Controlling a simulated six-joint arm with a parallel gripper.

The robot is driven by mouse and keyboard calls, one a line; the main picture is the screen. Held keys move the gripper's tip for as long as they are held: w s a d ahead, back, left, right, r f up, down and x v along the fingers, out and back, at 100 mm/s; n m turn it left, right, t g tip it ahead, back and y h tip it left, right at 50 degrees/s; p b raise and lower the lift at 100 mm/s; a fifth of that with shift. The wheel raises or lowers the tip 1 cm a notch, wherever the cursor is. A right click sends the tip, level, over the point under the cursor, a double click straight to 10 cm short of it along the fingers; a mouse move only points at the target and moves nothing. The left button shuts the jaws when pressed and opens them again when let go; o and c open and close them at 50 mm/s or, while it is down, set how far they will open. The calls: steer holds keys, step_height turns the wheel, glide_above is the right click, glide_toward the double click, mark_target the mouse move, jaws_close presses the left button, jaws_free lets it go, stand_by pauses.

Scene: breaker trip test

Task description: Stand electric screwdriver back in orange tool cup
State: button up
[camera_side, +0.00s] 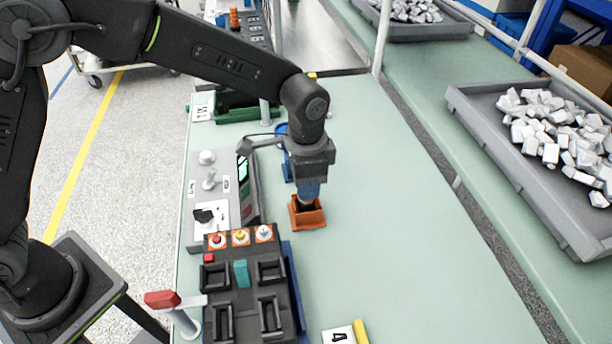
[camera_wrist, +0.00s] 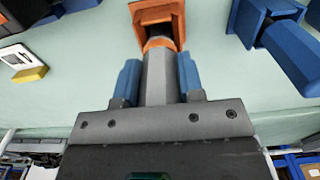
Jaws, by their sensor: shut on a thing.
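The electric screwdriver (camera_wrist: 158,82) shows as a grey cylinder with an orange band at its far end. My gripper (camera_wrist: 159,75) is shut on it, with one blue finger on each side. In the side view my gripper (camera_side: 308,190) points down, directly over the orange tool cup (camera_side: 308,217), which stands on the bench. In the wrist view the screwdriver's banded end overlaps the mouth of the orange cup (camera_wrist: 137,14). Its tip is hidden, and I cannot tell how deep it sits. In the side view my fingers hide most of the screwdriver.
A black-topped panel (camera_side: 250,285) with several breakers and a grey test unit (camera_side: 222,205) stand left of the cup. A blue object (camera_side: 284,140) stands close behind my gripper. A number card (camera_side: 338,334) lies in front. The bench to the right is clear.

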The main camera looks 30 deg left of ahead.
steer(key=shift+f, duration=0.15)
steer(key=o, duration=1)
step_height(320, 180, up, 13)
steer(key=shift+r, duration=0.4)
